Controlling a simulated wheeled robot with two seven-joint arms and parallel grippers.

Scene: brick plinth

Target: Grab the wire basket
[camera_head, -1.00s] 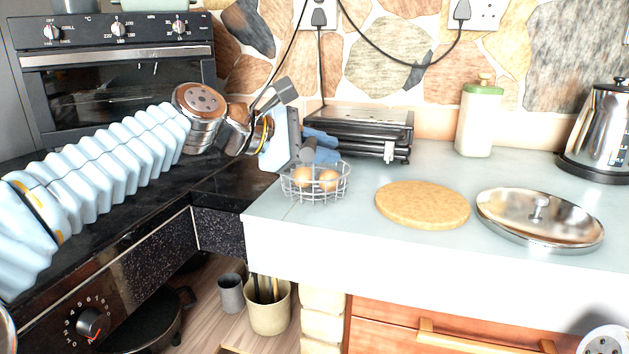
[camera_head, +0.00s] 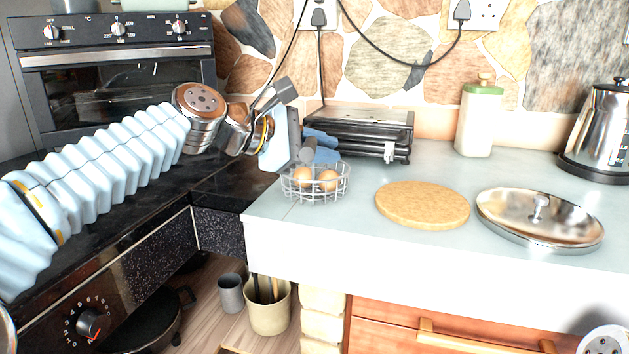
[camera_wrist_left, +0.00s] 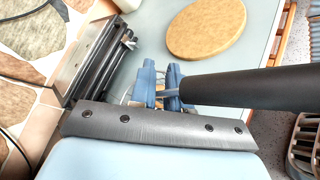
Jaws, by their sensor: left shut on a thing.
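The wire basket (camera_head: 315,190) stands on the pale worktop near its left front corner, with brown eggs (camera_head: 328,178) inside. My left gripper (camera_head: 324,158) reaches in from the left, its blue fingers at the basket's back rim. It is shut on the basket's rim. In the left wrist view the blue fingertips (camera_wrist_left: 160,85) show close together, with the basket mostly hidden behind the gripper's dark parts. My right gripper is not in view.
A black grill appliance (camera_head: 362,133) stands just behind the basket. A round cork board (camera_head: 422,205) and a steel lid (camera_head: 540,217) lie to the right. A white canister (camera_head: 480,118) and a kettle (camera_head: 600,130) stand farther back. The black hob lies left.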

